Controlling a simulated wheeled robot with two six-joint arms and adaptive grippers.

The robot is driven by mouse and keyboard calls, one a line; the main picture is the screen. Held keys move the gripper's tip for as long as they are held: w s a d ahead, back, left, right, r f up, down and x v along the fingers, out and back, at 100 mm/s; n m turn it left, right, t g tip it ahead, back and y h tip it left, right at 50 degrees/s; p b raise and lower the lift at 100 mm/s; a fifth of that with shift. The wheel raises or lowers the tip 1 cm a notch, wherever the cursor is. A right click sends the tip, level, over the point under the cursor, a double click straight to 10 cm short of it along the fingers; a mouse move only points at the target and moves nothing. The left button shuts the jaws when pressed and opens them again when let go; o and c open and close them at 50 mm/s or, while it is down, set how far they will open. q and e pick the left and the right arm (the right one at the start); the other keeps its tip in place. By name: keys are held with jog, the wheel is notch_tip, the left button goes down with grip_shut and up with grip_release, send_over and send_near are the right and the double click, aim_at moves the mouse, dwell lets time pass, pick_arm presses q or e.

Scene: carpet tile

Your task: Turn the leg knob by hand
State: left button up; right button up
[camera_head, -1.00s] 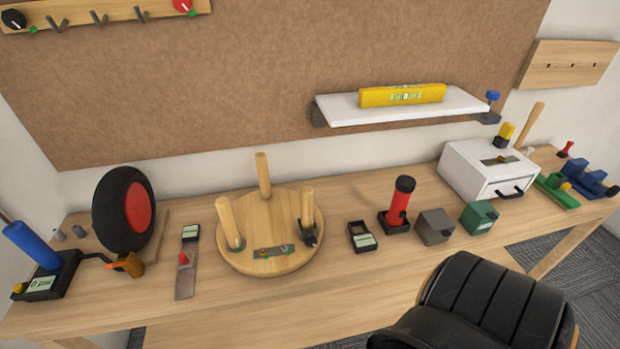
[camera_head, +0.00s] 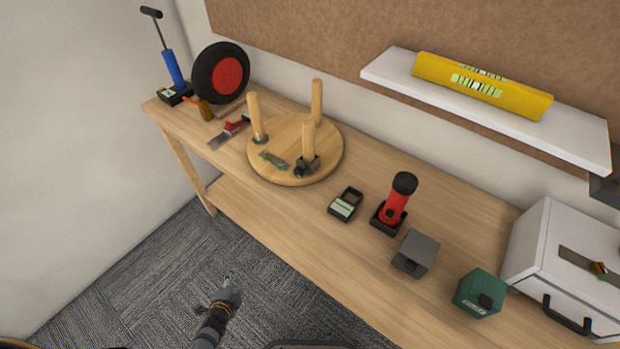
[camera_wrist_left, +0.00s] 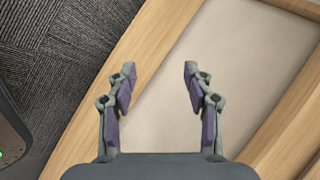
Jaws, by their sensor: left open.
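A round wooden stool top (camera_head: 262,172) lies upside down on the bench with three legs pointing up. A dark knob-like fitting (camera_head: 303,168) sits at the foot of its front right leg (camera_head: 308,138). My left gripper (camera_head: 229,284) is low at the bottom of the head view, over the carpet in front of the bench and well apart from the stool. In the left wrist view its two fingers (camera_wrist_left: 158,72) are spread with nothing between them. The stool and knob do not show in that view. My right gripper does not show.
The wooden bench (camera_head: 345,265) crosses the view. A wheel (camera_head: 222,72) and pump (camera_head: 172,68) stand left. The carpet (camera_head: 165,280) before the bench looks open.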

pick_arm(q)
jog(key=w+d+r+m+t+h, duration=0.2)
jog(key=w+d+r+m+t, duration=0.15)
jog(key=w+r+m, duration=0.55)
jog(key=m+t+h, duration=0.1)
jog(key=m+h, duration=0.7)
jog(key=m, duration=1.1)
send_near(297, 173)
jog(key=p+x, duration=0.3)
jog(key=x, duration=0.4)
jog(key=shift+w+d, duration=0.1)
jog(key=shift+w, duration=0.1)
jog(key=shift+w+d, duration=0.3)
jog(key=shift+w, duration=0.05)
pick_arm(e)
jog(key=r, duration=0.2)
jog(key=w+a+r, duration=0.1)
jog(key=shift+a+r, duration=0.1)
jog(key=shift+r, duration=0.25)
pick_arm(q)
jog(key=shift+c, duration=0.4)
